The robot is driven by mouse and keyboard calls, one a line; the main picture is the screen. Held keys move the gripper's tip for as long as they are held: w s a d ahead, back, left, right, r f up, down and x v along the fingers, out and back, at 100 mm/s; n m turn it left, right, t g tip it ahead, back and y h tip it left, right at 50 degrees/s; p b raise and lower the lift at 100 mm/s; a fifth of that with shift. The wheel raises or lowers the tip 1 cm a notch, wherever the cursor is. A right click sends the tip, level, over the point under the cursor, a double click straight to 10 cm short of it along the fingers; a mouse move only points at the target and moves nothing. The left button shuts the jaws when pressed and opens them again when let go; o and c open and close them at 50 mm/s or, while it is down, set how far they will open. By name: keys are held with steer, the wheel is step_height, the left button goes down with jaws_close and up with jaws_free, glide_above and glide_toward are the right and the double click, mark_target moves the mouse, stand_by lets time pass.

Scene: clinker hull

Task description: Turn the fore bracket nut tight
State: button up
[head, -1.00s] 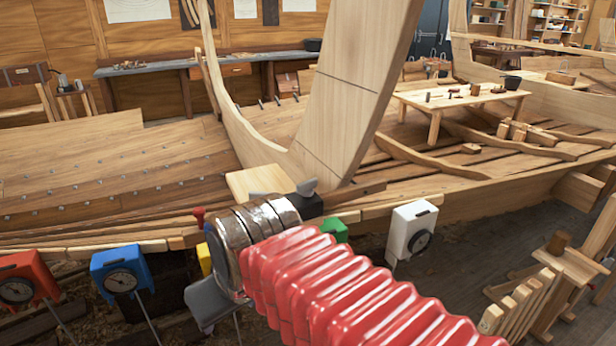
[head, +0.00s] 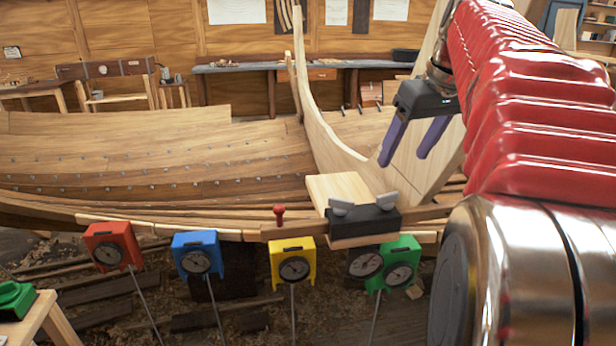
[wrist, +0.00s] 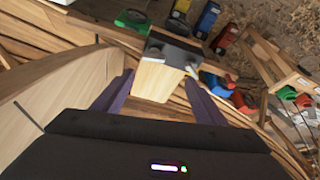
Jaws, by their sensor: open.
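A black bracket (head: 362,222) sits on the hull's edge beside a pale wood block (head: 338,189). It carries two grey wing-shaped nuts, a left nut (head: 342,207) and a right nut (head: 388,199). I cannot tell which is the fore one. My gripper (head: 402,160) has two purple fingers, spread apart and empty, pointing down above and behind the bracket. In the wrist view my gripper (wrist: 160,80) is open, with the pale block (wrist: 156,82) seen between its fingers and the bracket (wrist: 174,48) beyond. Neither finger visibly touches a nut.
Red (head: 112,245), blue (head: 197,255), yellow (head: 292,263) and green (head: 400,264) dial gauges line the hull's near edge. A red peg (head: 279,214) stands left of the bracket. The curved stem (head: 312,110) rises behind. Air above the planking at left is clear.

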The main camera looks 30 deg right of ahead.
mark_target(388, 194)
steer(key=shift+s+d+r, duration=0.1)
steer(key=shift+d+r, duration=0.05)
steer(key=shift+d, duration=0.3)
steer(key=shift+s+d+r, duration=0.1)
steer(key=shift+d+r, duration=0.05)
steer(key=shift+d, duration=0.3)
steer(key=shift+w+f, duration=0.15)
steer(key=x, duration=1.3)
steer(key=shift+w+f, duration=0.1)
steer(key=shift+f, duration=0.15)
steer(key=shift+c, duration=0.3)
steer(key=c, duration=1)
